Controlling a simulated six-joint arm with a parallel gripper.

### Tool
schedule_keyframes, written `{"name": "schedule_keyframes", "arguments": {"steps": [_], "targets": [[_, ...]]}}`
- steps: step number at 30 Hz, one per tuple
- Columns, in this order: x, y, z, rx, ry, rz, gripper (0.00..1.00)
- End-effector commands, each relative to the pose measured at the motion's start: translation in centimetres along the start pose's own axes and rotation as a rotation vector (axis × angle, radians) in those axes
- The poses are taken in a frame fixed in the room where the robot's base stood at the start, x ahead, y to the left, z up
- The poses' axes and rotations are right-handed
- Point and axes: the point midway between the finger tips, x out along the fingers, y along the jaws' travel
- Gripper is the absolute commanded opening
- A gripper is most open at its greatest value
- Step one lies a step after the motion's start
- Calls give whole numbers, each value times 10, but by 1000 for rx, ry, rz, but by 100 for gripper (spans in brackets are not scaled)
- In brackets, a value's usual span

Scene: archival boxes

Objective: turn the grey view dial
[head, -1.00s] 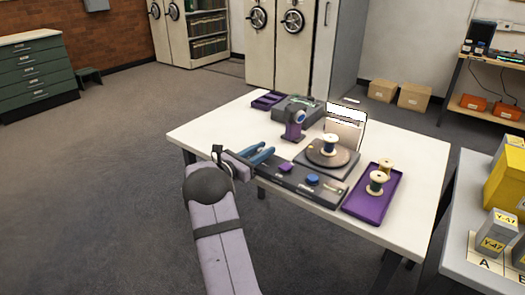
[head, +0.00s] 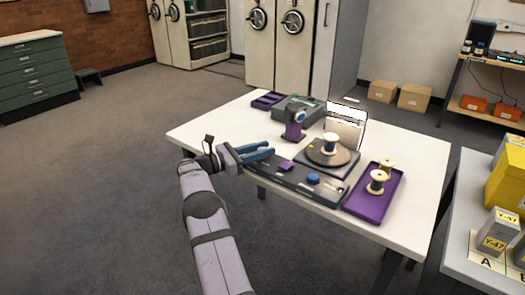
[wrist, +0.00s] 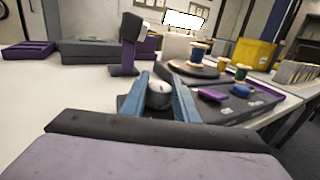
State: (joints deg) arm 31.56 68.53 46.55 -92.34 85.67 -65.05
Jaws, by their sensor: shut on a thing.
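The grey view dial (wrist: 158,95) shows in the wrist view as a rounded grey knob on the left end of the black control panel (head: 288,183). My gripper (wrist: 165,84) has its two blue fingers on either side of the dial, closed on it. In the head view my gripper (head: 268,152) is at the panel's left end, and the dial is hidden there behind the fingers. On the same panel are a purple control (head: 286,166) and a blue knob (head: 313,179), to the right of the dial.
Behind the panel, a turntable (head: 327,158) bears a spool (head: 330,143). A purple camera stand (head: 293,131) stands left of it. A purple tray (head: 364,207) with spools is at the right. The table's left part (head: 212,132) is clear.

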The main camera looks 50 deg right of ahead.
Motion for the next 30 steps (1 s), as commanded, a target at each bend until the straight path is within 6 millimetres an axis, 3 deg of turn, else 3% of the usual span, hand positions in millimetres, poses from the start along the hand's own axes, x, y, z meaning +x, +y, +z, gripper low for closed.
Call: {"name": "schedule_keyframes", "arguments": {"steps": [20,21,23,30], "targets": [[-1,0,5,10,1,-59,5],[-1,0,4,9,1,-59,34],[-1,0,4,9,2,-60,46],[-1,0,2,6,4,-62,46]]}}
